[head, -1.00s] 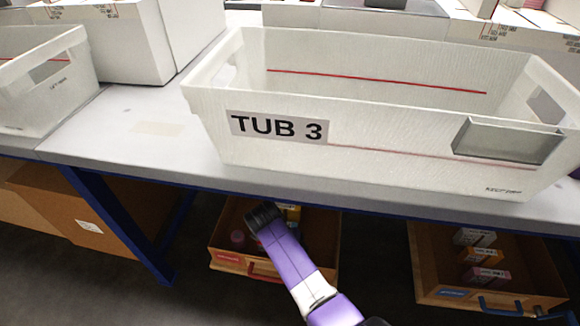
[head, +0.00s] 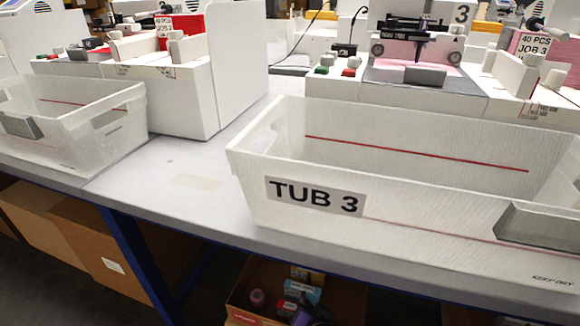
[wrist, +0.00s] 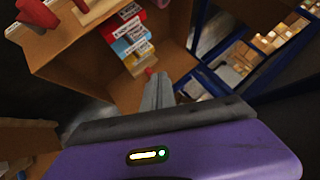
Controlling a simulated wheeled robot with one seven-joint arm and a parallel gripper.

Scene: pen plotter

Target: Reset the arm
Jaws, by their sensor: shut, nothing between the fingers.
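My gripper (wrist: 158,90) shows in the wrist view with its grey fingers together and nothing held. It points toward an open cardboard box (wrist: 95,48) with small cartons (wrist: 130,38) in it. In the head view only a bit of my purple arm shows at the bottom edge, in front of the box (head: 240,300) under the table. The fingers are not visible there.
A white tub marked TUB 3 (head: 400,215) stands on the grey table (head: 180,170). A second tub (head: 100,140) is at the left. White plotter machines (head: 395,85) stand behind. More cardboard boxes (head: 110,245) sit under the table.

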